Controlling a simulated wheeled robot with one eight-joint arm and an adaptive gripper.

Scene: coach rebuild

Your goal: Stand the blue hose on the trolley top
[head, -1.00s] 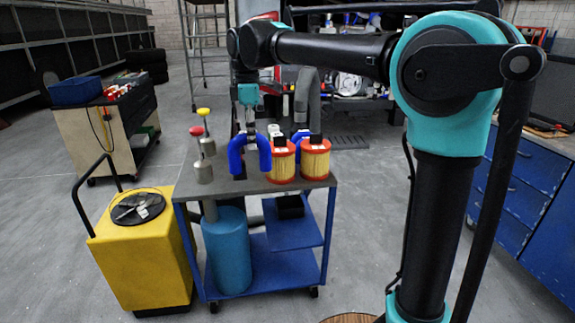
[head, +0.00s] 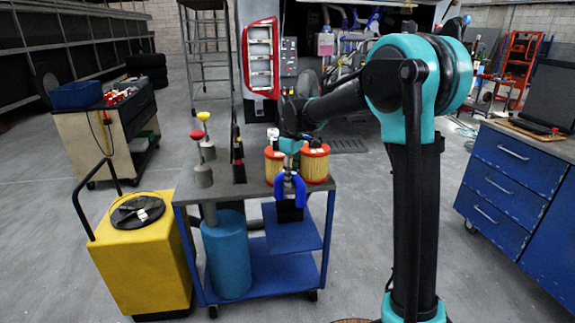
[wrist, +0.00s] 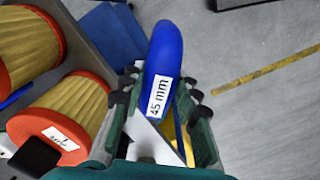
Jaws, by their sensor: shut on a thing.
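The blue hose (head: 299,190) is a bent tube held in my gripper (head: 289,176). In the wrist view the hose (wrist: 164,55) sits between the jaws (wrist: 160,92) and shows a white "45 mm" label. The grey trolley top (head: 222,191) is a flat metal surface. In the head view the hose overlaps its front edge, in front of the filters. In the wrist view the hose appears beyond the edge, over the lower shelf and floor. My gripper partly hides the hose's upper part.
Two orange-rimmed filters (head: 315,166) stand close behind the gripper. A red-topped (head: 203,176) and a yellow-topped plunger-like item (head: 207,151) and a dark upright item (head: 238,170) stand further left. The top's front left is clear. A yellow cart (head: 148,262) stands left.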

